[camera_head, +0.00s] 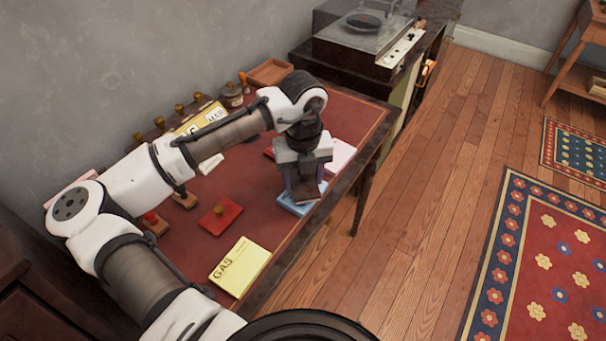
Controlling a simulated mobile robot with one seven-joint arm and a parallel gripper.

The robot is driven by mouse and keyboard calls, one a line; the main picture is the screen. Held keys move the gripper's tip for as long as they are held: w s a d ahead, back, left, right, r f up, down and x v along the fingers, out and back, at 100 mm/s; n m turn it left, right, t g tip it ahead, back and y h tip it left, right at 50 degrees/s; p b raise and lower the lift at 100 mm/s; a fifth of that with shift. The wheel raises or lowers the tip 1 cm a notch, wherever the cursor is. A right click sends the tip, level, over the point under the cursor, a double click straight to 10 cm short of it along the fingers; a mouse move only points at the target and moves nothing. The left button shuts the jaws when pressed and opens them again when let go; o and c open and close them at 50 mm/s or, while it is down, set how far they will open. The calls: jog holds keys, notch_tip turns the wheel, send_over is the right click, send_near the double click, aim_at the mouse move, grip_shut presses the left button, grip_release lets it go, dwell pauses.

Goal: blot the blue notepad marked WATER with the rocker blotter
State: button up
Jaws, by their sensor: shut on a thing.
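The blue notepad (297,208) lies flat near the table's right edge, beneath my gripper. Most of its face is covered, and I cannot read its marking. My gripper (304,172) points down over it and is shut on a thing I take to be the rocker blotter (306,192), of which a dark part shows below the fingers. The blotter is at or just above the pad; I cannot tell whether they touch.
A yellow notepad marked GAS (240,266) lies at the table's front. Several stamps (181,110) line the back, near a wooden tray (270,72). A pale pad (340,156) lies behind my gripper.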

jog(key=shift+f, duration=0.45)
dwell(1.0)
jog(key=shift+w+r, duration=0.1)
jog(key=shift+r, duration=0.05)
jog(key=shift+w+a+g+h+p, duration=0.1)
jog(key=shift+w+g+h+p, duration=0.25)
jog(key=shift+g+p, duration=1.1)
jog(key=shift+s+f+t+b, duration=0.15)
jog(key=shift+s+t+b, duration=0.15)
jog(key=shift+t+b, duration=0.45)
jog(key=shift+s+f+t+b, duration=0.15)
jog(key=shift+s+t+b, duration=0.15)
jog(key=shift+t+b, duration=0.45)
jog(key=shift+s+d+r+t+y+b, duration=0.1)
jog(key=shift+s+t+y+b, duration=0.15)
jog(key=shift+t+b, duration=0.3)
jog(key=shift+s+d+r+t+y+b, duration=0.1)
jog(key=shift+t+y+b, duration=0.2)
jog(key=shift+t, duration=0.3)
jog(key=shift+w+r+p, duration=0.1)
jog(key=shift+w+p, duration=0.05)
jog(key=shift+p, duration=0.2)
jog(key=shift+w+a+g+p, duration=0.1)
jog(key=shift+w+g+p, duration=0.2)
jog(key=shift+g+p, duration=1.05)
jog(key=shift+w+g+h+p, duration=0.35)
jog(key=shift+g+p, duration=0.2)
jog(key=shift+p, duration=0.6)
